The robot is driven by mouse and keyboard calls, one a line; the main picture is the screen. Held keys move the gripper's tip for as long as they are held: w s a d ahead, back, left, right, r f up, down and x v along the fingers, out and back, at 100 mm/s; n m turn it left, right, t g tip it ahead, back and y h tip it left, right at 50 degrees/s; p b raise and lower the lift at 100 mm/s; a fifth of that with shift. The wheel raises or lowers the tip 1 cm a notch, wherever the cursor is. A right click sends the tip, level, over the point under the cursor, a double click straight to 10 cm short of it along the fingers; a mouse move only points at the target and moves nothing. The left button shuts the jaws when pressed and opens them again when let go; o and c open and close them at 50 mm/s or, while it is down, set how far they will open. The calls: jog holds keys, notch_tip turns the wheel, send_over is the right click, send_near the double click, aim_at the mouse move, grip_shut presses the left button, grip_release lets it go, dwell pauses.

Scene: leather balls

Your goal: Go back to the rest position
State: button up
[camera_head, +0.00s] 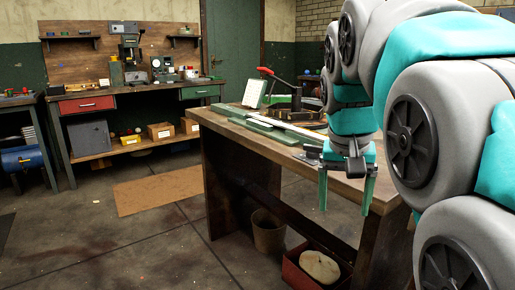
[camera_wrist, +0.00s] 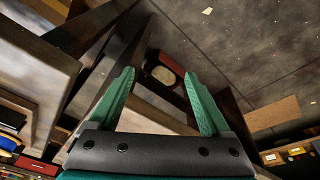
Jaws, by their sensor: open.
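My gripper (camera_head: 346,190) hangs from my arm at the near end of the wooden workbench (camera_head: 215,122), its green fingers pointing down and spread apart. In the wrist view my gripper (camera_wrist: 163,95) is open, with nothing between the fingertips. My arm covers the right part of the head view and hides some of the bench. No leather balls can be made out for certain; a pale round item (camera_head: 319,267) lies in a red box under the bench.
A second bench (camera_head: 140,88) stands at the back wall. The floor at left is mostly clear around a brown mat (camera_head: 158,190).

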jog(key=s+a+f+n+g+y, duration=0.1)
jog(key=s+f+n+g, duration=0.2)
jog(key=s+f, duration=2.1)
jog(key=shift+s+n+g, duration=0.3)
jog(key=shift+s+g, duration=0.1)
jog(key=shift+s, duration=0.05)
jog(key=shift+f, duration=0.1)
jog(key=shift+c, duration=0.2)
